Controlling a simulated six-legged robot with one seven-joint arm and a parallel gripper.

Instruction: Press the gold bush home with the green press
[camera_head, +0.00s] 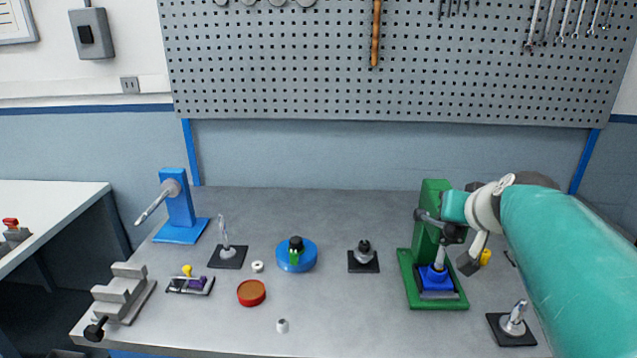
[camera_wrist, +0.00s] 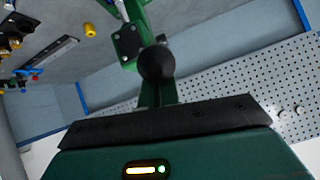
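The green press (camera_head: 432,213) stands at the right of the bench, with a blue block (camera_head: 436,279) on its base under a pale ram (camera_head: 438,258). In the wrist view, its green body (camera_wrist: 133,42) lies beyond a round black knob (camera_wrist: 156,62). My gripper (camera_head: 462,250) is beside the press at its right, near the press's upper lever parts. I cannot pick out the gold bush for sure; the block's top is partly hidden by the ram.
A yellow cylinder (camera_head: 485,257) lies right of the press; it also shows in the wrist view (camera_wrist: 90,30). A post on a black plate (camera_head: 512,329) is at front right. A blue stand (camera_head: 180,213), red dish (camera_head: 251,292) and blue disc (camera_head: 309,255) are further left.

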